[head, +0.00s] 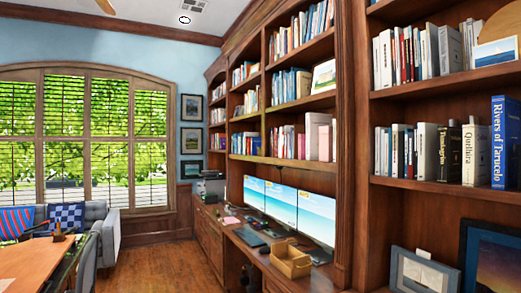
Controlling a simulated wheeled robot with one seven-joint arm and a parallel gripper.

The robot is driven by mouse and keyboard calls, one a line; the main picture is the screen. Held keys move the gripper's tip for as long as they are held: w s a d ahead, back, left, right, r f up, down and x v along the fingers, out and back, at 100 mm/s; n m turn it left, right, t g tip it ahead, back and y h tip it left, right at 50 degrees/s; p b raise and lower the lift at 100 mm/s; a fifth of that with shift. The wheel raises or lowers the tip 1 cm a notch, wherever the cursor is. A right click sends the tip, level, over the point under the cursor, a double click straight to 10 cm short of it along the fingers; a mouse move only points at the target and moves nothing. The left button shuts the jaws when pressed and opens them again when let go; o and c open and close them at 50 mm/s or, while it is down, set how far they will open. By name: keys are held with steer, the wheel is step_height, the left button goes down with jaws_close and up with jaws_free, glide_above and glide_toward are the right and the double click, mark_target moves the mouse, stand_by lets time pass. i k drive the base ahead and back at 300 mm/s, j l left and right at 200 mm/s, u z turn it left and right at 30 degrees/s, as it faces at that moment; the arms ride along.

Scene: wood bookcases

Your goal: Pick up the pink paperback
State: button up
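A pale pink book (317,136) stands upright at the right end of a row on the lower shelf of the middle bookcase in the head view. A narrower reddish-pink spine stands beside it. A small flat pink item (231,220) lies on the desk further back; it is too small to tell whether it is a book. I cannot tell for certain which of these is the pink paperback. My gripper is not in view.
A long wooden desk (240,235) runs below the shelves with monitors (315,215) and a tan basket (290,258). Bookcase shelves (450,75) with books and frames rise close on the right. A table (35,262) and a grey sofa (97,212) stand left. Wood floor (172,265) between is clear.

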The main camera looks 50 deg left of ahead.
mark_target(302, 137)
steer(key=u, duration=1.4)
steer(key=i+z, duration=0.1)
steer(key=z, duration=0.85)
steer(key=i+j+z, duration=0.1)
steer(key=z, duration=0.35)
steer(key=j+z, duration=0.15)
steer(key=z, duration=0.3)
steer(key=i+j+z, duration=0.1)
steer(key=j+z, duration=0.25)
steer(key=i+j+z, duration=0.1)
steer(key=z, duration=0.25)
steer(key=j+u, duration=0.15)
steer(key=j, duration=0.5)
steer(key=i+j+u, duration=0.15)
steer(key=j, duration=0.5)
steer(key=j+u, duration=0.4)
steer(key=j, duration=2.25)
steer(key=j+z, duration=0.1)
steer(key=j, duration=1)
steer(key=k+j+z, duration=0.15)
steer(key=j, duration=0.4)
steer(key=j+z, duration=0.1)
steer(key=j, duration=1.45)
